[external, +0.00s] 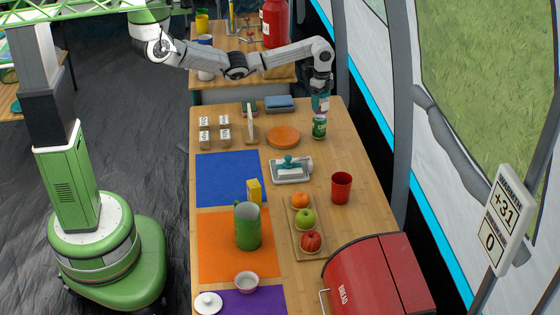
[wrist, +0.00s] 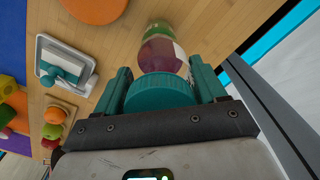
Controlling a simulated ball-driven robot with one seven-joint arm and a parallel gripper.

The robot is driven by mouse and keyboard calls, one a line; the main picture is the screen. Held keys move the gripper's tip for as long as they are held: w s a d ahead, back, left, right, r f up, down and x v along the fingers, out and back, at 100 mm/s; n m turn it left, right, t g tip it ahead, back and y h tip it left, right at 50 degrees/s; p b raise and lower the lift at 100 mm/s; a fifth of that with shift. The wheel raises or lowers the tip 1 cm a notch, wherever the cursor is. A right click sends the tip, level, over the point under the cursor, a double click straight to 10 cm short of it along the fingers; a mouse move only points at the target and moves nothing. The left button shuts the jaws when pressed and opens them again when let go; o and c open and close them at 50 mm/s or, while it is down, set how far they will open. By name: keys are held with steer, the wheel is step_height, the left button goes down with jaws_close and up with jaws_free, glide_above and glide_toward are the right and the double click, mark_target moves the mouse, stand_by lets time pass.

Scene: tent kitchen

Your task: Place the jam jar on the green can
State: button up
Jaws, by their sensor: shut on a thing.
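My gripper (external: 321,102) is above the green can (external: 319,128), which stands upright on the wooden table toward its far right. In the wrist view my gripper (wrist: 163,86) is shut on the jam jar, with a teal finger on each side of the teal lid (wrist: 160,94). The jam jar's dark red body and pale label (wrist: 162,54) show beyond the lid. The green can (wrist: 164,30) shows partly behind the jar, lined up with it. In the external view the fingers mostly hide the jar. I cannot tell whether the jar touches the can.
An orange disc (external: 283,137) lies left of the can. A butter dish (external: 291,171), red cup (external: 341,188) and fruit board (external: 291,226) are nearer. A red bread box (external: 378,280) fills the near right corner. The tent wall rises along the right side.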

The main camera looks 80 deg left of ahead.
steer(key=shift+f, duration=0.95)
steer(key=shift+f, duration=0.1)
steer(key=o, duration=1.3)
steer(key=shift+f, duration=0.1)
step_height(320, 180, up, 12)
steer(key=shift+r, duration=0.2)
